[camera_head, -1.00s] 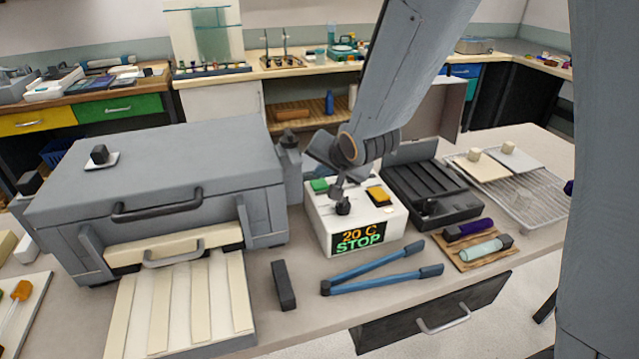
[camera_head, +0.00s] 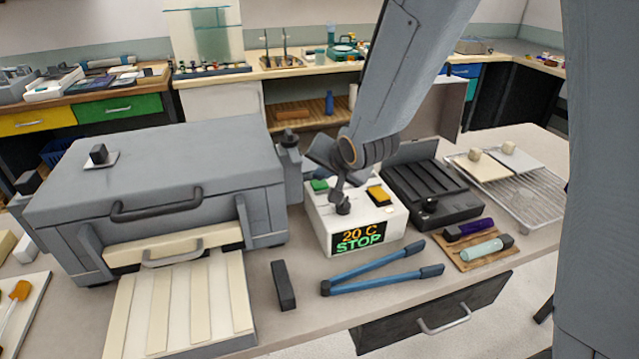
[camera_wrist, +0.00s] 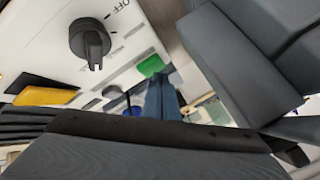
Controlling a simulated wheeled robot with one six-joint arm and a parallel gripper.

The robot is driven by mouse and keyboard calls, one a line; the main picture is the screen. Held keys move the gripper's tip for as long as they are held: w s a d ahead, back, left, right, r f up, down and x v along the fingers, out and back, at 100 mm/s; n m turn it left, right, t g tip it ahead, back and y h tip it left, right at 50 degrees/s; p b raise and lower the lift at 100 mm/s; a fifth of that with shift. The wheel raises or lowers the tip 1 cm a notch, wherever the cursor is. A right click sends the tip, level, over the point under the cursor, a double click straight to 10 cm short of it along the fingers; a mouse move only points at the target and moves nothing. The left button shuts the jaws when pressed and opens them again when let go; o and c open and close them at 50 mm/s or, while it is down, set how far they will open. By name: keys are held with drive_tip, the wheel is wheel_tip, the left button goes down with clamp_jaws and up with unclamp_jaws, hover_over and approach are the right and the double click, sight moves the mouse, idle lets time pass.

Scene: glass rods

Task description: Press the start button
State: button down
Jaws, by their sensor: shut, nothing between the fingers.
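A white control box (camera_head: 367,218) stands on the bench. Its front display reads "20 C" and "STOP". On its top are a green button (camera_head: 319,186), a yellow-orange button (camera_head: 379,195) and a black knob (camera_head: 342,208). In the wrist view I see the green button (camera_wrist: 151,66), the knob (camera_wrist: 89,42) and the yellow button (camera_wrist: 45,96). My gripper (camera_wrist: 160,84) is shut and empty, with its blue-grey fingers reaching toward the green button. The fingertips look very close to it; I cannot tell whether they touch. In the head view, my wrist partly hides the box's rear.
A large grey furnace (camera_head: 160,175) stands to the left. A black ridged unit (camera_head: 432,190) stands close on the right, with a wire rack (camera_head: 530,195) beyond. Blue-handled tongs (camera_head: 375,270) and a black block (camera_head: 283,285) lie in front.

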sight(322, 186)
drive_tip(key=shift+f, duration=0.55)
idle(0.5)
drive_tip(key=shift+r, duration=0.1)
drive_tip(key=shift+r+p, duration=0.75)
drive_tip(key=shift+r, duration=0.1)
wheel_tip(322, 186, up, 5)
drive_tip(key=p, duration=0.5)
idle(0.8)
